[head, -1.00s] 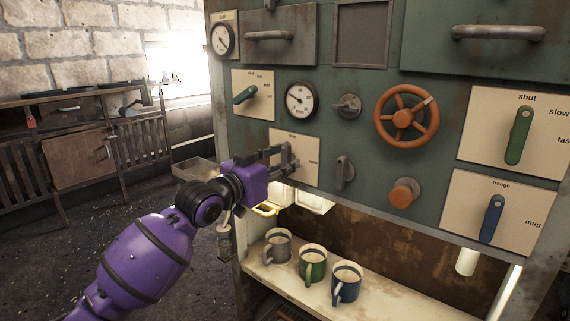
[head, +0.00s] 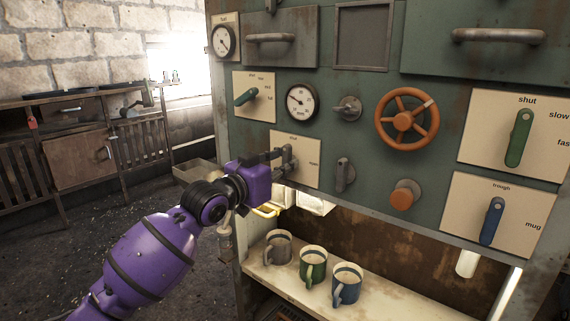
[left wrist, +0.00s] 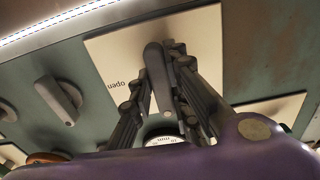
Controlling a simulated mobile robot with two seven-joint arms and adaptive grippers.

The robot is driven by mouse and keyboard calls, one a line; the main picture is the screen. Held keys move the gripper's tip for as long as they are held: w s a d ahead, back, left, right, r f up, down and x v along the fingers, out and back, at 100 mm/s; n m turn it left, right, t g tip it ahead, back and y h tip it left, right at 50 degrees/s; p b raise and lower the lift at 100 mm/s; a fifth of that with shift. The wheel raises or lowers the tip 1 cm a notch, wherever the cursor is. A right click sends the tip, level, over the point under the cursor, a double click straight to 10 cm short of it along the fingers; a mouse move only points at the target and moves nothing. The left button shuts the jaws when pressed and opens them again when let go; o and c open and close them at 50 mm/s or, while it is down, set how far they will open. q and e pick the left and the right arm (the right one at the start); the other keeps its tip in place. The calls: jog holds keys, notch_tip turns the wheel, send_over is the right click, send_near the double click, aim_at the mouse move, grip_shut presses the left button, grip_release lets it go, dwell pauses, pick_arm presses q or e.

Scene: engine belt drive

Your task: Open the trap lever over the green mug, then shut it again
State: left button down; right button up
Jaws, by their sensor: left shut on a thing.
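The trap lever (left wrist: 156,75) is a dark grey handle on a cream plate (head: 308,148). It stands about upright in the left wrist view, not turned toward the word "open", which appears upside down beside it. My left gripper (head: 287,163) is at this plate, its fingers shut on the lever from both sides in the left wrist view. In the head view the fingers hide most of the lever. The green mug (head: 313,267) stands upright on the shelf below, between a grey mug and a blue mug. My right gripper is not in view.
The grey mug (head: 278,246) and blue mug (head: 347,285) stand beside the green one on the shelf (head: 283,278). Near my gripper are a grey knob (head: 345,175), a gauge (head: 301,101) and a green lever (head: 246,97). An orange wheel (head: 406,119) is farther right.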

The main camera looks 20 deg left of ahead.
pick_arm(q)
jog(key=m+p, duration=0.2)
jog(key=shift+a+r+p, duration=0.1)
jog(key=shift+r+p, duration=0.15)
jog(key=shift+p, duration=0.1)
jog(key=m+p, duration=0.4)
jog(key=shift+r+m, duration=0.1)
jog(key=shift+m, duration=0.3)
jog(key=m+p, duration=0.2)
jog(key=shift+w+a+r+m, duration=0.1)
jog(key=shift+m, duration=0.3)
jog(key=m+p, duration=0.1)
jog(key=m, duration=0.1)
jog(key=shift+m, duration=0.3)
jog(key=shift+m+p, duration=0.8)
jog(key=shift+m, duration=0.6)
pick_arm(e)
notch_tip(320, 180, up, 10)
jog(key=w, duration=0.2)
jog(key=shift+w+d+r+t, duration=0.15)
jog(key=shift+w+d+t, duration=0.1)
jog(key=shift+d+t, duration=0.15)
pick_arm(q)
jog(key=shift+m, duration=0.4)
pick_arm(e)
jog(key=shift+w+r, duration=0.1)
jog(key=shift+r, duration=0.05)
